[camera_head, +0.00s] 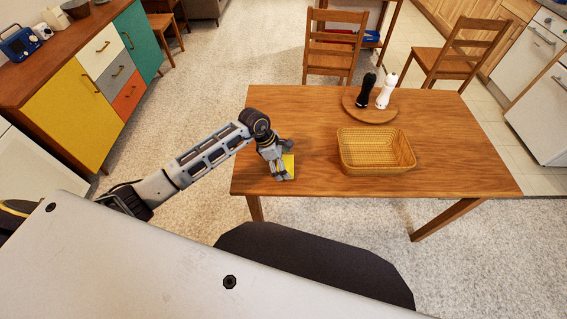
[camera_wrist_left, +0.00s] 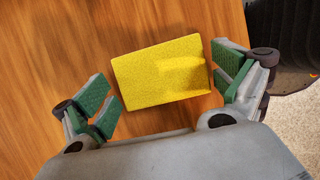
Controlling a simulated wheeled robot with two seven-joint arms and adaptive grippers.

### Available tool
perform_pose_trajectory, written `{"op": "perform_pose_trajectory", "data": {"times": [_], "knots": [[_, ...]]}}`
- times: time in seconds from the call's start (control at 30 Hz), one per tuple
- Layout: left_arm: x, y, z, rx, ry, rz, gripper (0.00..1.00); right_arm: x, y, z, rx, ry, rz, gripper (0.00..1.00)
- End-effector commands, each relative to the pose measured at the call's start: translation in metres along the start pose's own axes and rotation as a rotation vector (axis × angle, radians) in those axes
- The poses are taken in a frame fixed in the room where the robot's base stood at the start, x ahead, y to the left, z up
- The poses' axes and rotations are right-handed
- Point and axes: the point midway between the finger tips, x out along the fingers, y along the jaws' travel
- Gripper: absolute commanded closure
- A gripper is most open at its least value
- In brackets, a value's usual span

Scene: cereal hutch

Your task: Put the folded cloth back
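The folded cloth (camera_wrist_left: 160,75) is a flat yellow rectangle on the wooden table. In the head view it (camera_head: 289,162) shows near the table's left front corner, partly hidden by my left gripper (camera_head: 282,176). In the left wrist view, my left gripper (camera_wrist_left: 165,83) is open, with one green-padded finger on each side of the cloth. There is a gap at the left finger; the right finger is close to the cloth's edge, and I cannot tell whether it touches. My right gripper is not in view.
A woven basket (camera_head: 345,163) stands empty on the table, right of my left gripper. Behind it, a round wooden board (camera_head: 351,107) bears a black mill (camera_head: 366,90) and a white mill (camera_head: 386,92). A sideboard (camera_head: 60,62) with coloured fronts stands at the left.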

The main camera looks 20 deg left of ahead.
Motion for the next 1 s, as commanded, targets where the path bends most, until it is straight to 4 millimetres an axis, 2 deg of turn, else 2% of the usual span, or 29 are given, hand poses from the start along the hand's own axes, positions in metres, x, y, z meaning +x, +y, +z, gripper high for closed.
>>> {"op": "perform_pose_trajectory", "data": {"times": [0.23,0.57,0.77,1.0], "knots": [[0.0,0.0,0.0,0.0,0.0,0.0,0.0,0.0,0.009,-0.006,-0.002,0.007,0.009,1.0],[-0.004,0.0,0.002,0.0,0.0,0.0,0.0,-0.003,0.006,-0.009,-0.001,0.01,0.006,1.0],[-0.023,0.001,0.001,0.002,0.001,0.002,0.0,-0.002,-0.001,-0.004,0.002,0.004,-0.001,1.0],[-0.056,0.001,0.001,0.002,0.001,0.003,0.0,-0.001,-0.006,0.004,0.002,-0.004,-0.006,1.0]]}}
